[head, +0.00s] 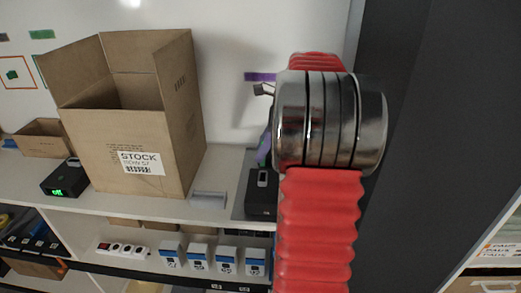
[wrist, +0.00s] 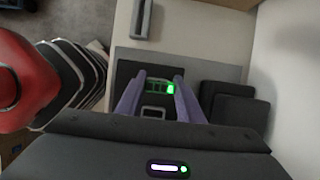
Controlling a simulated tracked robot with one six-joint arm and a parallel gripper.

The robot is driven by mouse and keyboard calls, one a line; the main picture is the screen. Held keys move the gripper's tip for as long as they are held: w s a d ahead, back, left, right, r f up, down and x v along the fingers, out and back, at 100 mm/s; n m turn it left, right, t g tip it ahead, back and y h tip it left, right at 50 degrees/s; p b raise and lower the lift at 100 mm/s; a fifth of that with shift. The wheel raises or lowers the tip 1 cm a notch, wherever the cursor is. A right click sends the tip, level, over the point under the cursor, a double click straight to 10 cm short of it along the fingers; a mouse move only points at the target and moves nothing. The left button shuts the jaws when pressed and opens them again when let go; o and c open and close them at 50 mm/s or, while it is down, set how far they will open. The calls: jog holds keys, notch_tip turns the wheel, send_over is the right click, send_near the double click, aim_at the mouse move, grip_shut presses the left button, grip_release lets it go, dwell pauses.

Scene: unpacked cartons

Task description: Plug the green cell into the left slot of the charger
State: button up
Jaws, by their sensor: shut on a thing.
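My gripper (wrist: 160,84) points down in the wrist view, its two purple fingers close together over a black device (wrist: 126,72). A small lit green patch (wrist: 170,89) shows between the fingers; I cannot tell whether it is the green cell or a display. A pale rectangular outline (wrist: 153,112) lies nearer the camera, perhaps a slot. In the head view a black device (head: 262,205), likely the charger, stands on the shelf below the purple finger (head: 264,150), partly hidden by my arm. The cell's lower end and its contact with a slot cannot be made out.
An open carton marked STOCK (head: 130,130) stands left of the device. A grey block (head: 208,199) lies between them. A black box with a green display (head: 66,179) sits further left. Dark blocks (wrist: 235,108) lie right of the fingers in the wrist view.

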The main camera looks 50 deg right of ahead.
aim_at(263, 163)
jog(key=shift+f, duration=0.15)
jog(key=shift+f, duration=2.65)
jog(key=shift+f, duration=0.85)
dwell(1.5)
jog(key=o, duration=1.4)
jog(key=v, duration=1.3)
jog(key=shift+s+d+r, duration=0.15)
jog(key=shift+r, duration=0.15)
